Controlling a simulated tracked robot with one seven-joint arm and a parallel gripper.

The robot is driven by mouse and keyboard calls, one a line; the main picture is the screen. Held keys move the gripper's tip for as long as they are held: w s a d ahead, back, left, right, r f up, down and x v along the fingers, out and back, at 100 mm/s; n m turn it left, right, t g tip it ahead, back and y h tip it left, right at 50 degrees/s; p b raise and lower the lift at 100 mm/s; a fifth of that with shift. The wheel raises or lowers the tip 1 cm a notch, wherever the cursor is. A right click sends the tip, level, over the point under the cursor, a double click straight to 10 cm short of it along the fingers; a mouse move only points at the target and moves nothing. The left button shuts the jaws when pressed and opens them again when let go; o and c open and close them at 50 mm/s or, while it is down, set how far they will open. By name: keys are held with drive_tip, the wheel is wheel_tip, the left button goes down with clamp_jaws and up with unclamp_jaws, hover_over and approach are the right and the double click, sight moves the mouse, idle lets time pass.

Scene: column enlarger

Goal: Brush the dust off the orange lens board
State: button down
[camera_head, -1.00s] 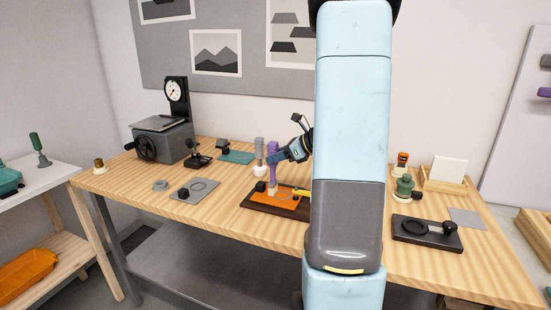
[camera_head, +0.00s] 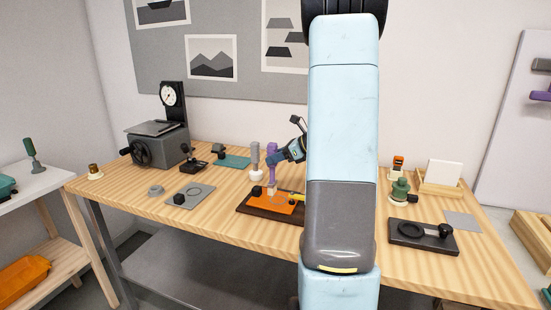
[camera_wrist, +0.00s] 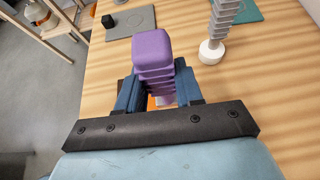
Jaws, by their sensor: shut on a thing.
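The orange lens board (camera_head: 270,203) lies on a dark brown base (camera_head: 247,207) at the middle of the workbench. It has a black knob (camera_head: 256,191) at its left and a yellow part (camera_head: 294,198) at its right. My gripper (camera_head: 282,156) is shut on the upright purple brush (camera_head: 271,172), whose pale bristle end is down at the board. I cannot tell if the bristles touch it. In the wrist view the blue fingers hold the ribbed purple handle (camera_wrist: 152,48), which hides most of the orange board (camera_wrist: 152,103). Dust is too small to make out.
A grey-handled brush (camera_head: 255,158) on a white round base stands just behind the board. A grey plate (camera_head: 190,195) lies to the left, a teal plate (camera_head: 232,162) behind. A dark plate (camera_head: 423,235) is at the right. Bare wood lies in front.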

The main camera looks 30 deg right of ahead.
drive_tip(key=shift+s+a, duration=0.1)
drive_tip(key=shift+a, duration=0.05)
drive_tip(key=shift+s+a, duration=1.15)
drive_tip(key=shift+a, duration=0.25)
drive_tip(key=shift+s+a, duration=0.6)
drive_tip(key=shift+a, duration=0.2)
drive_tip(key=shift+s+a, duration=0.6)
drive_tip(key=shift+a, duration=0.15)
drive_tip(key=shift+r, duration=0.1)
